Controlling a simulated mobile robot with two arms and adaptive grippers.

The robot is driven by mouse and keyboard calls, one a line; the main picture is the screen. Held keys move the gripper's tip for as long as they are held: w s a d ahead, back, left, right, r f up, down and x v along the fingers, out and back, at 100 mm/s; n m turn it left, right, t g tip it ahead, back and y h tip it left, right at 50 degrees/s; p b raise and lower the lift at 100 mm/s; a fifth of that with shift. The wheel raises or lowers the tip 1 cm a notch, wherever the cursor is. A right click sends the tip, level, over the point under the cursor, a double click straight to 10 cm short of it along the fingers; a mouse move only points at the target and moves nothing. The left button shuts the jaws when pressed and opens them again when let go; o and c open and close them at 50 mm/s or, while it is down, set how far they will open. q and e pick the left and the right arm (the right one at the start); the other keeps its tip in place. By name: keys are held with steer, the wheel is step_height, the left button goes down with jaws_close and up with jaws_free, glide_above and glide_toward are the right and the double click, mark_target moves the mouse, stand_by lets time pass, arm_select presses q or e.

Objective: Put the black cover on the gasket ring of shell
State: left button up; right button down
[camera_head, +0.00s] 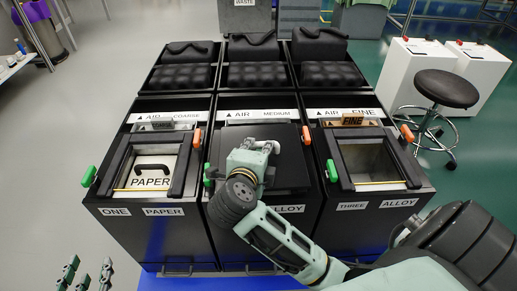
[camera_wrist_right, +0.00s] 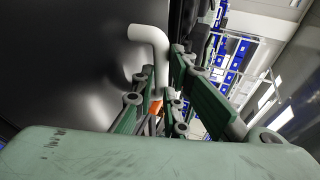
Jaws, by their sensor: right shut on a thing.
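The black cover (camera_head: 287,158) is a dark flat panel with a pale bent handle (camera_head: 270,145) over the middle cabinet. My right gripper (camera_head: 262,160) is at that handle. In the right wrist view the handle (camera_wrist_right: 150,38) runs from the dark cover (camera_wrist_right: 75,60) down between the fingers (camera_wrist_right: 160,95), which are shut on it. The cover and my arm hide the middle opening and any gasket ring under it. I cannot tell whether the cover rests on the shell or hangs just above it. My left gripper (camera_head: 86,276) is at the bottom left, empty, fingers apart.
The left cabinet has a framed opening with a PAPER panel (camera_head: 151,179). The right cabinet has an open, framed bin (camera_head: 372,162). Green and orange knobs stick out beside the frames. Black padded units (camera_head: 257,75) stand behind. A stool (camera_head: 446,90) stands on clear floor at right.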

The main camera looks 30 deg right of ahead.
arm_select(q)
steer(key=shift+w+r, duration=0.15)
steer(key=shift+r, duration=0.1)
arm_select(e)
steer(key=shift+f, duration=0.15)
steer(key=c, duration=1.7)
jaws_free()
arm_select(q)
steer(key=shift+d+r, duration=0.1)
steer(key=shift+w, duration=0.1)
arm_select(e)
steer(key=shift+f, duration=0.15)
steer(key=v, duration=1.2)
